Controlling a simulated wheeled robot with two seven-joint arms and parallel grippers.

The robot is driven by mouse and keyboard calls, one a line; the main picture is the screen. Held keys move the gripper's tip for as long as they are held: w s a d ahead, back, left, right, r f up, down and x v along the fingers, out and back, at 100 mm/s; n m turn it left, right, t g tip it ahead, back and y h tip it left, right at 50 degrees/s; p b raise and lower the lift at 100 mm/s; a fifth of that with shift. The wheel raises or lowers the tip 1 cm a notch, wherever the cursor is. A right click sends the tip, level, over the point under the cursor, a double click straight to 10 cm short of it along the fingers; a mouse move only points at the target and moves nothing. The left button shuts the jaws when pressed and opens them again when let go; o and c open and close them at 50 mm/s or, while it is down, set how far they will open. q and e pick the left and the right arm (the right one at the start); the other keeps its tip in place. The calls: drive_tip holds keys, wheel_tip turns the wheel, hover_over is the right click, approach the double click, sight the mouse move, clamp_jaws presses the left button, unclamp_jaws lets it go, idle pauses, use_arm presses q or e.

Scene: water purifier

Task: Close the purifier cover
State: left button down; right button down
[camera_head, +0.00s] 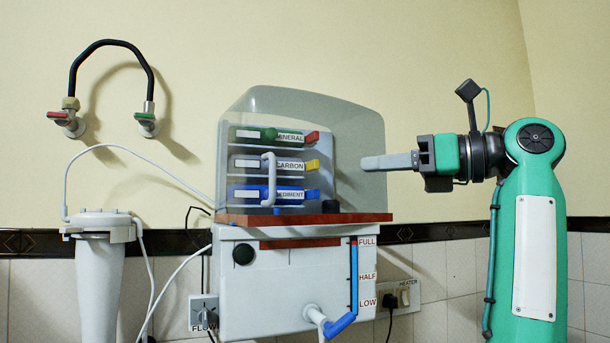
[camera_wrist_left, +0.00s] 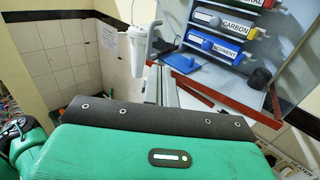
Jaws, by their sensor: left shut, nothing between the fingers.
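The purifier cover (camera_head: 360,190) is a smoky see-through shell over the cartridge rack on the purifier's red-brown shelf. Its pale handle (camera_head: 268,180) stands upright in front of the cartridges. I cannot tell whether the cover is fully seated. My left gripper (camera_head: 366,163) is shut and empty, its pale fingers pointing left across the cover's right part in the head view. I cannot tell whether they touch it. In the left wrist view, the fingers (camera_wrist_left: 165,88) show in part, below the rack, with the green gripper body in front. My right gripper is not in view.
Cartridges labelled mineral (camera_head: 290,137), carbon (camera_head: 290,165) and sediment (camera_head: 290,193) sit in the rack. A white tank (camera_head: 280,285) with a level tube is below. A white filter housing (camera_head: 100,265) and wall taps (camera_head: 66,120) are at left. The wall at upper right is clear.

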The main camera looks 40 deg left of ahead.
use_arm(q)
drive_tip(key=p, duration=0.6)
approach(274, 163)
drive_tip(key=a, duration=0.5)
drive_tip(key=shift+s+a+p, duration=0.35)
drive_tip(key=shift+s+a, duration=0.15)
drive_tip(key=shift+s, duration=0.35)
drive_tip(key=shift+w+a+f, duration=0.2)
drive_tip(key=shift+a+f, duration=0.05)
drive_tip(key=shift+a, duration=0.1)
drive_tip(key=shift+s, duration=0.1)
